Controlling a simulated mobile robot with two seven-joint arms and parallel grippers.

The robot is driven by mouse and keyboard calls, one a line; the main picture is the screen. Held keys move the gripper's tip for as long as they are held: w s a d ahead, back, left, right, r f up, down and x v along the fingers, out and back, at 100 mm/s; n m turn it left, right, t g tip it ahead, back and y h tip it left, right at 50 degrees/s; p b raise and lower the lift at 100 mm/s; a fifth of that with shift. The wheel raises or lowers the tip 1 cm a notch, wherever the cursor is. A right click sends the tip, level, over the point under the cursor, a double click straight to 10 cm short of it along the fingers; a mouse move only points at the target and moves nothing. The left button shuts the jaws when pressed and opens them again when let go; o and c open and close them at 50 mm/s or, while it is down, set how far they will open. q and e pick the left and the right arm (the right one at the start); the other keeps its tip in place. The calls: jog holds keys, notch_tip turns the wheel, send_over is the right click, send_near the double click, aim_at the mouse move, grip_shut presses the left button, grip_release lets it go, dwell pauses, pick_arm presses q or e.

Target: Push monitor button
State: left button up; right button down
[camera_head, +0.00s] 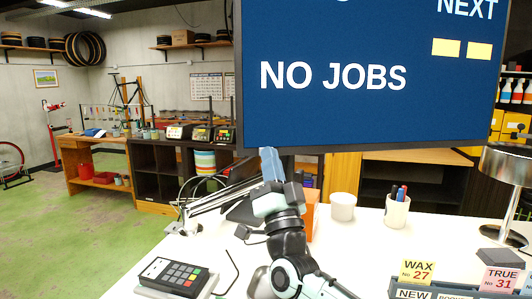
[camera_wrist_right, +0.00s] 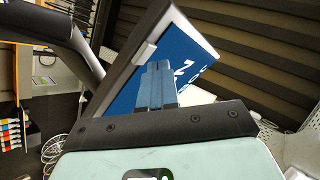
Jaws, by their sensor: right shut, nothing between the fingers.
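The monitor (camera_head: 340,120) fills the upper middle and right of the head view. Its blue screen reads NO JOBS, with NEXT and two yellow squares at the top right. My right gripper (camera_head: 268,153) is raised just below the monitor's lower left corner, its blue fingers pointing up and shut with nothing between them. In the right wrist view the shut fingers (camera_wrist_right: 157,68) overlap the monitor (camera_wrist_right: 195,55). A small light grey block (camera_wrist_right: 145,52) sits on the monitor's edge by the fingertips; I cannot tell whether they touch it. My left gripper is out of view.
The white table (camera_head: 350,255) holds a card terminal (camera_head: 172,275) at front left, a white cup (camera_head: 343,206), a pen cup (camera_head: 397,211), a metal lamp (camera_head: 505,165) and label cards (camera_head: 418,271) at right. Cables lie on the table's left side.

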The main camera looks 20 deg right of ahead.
jog(key=shift+w+d, duration=0.15)
jog(key=shift+w, duration=0.3)
dwell(0.3)
jog(key=shift+s+a+b, duration=0.25)
jog(key=shift+s+b, duration=0.55)
jog(key=shift+s, duration=0.1)
jog(key=s+b, duration=0.2)
jog(key=s, duration=0.1)
jog(key=s+a+b, duration=0.1)
jog(key=s+b, duration=0.1)
jog(key=shift+s+a+b, duration=0.2)
jog(key=shift+s+b, duration=0.1)
jog(key=shift+s, duration=0.1)
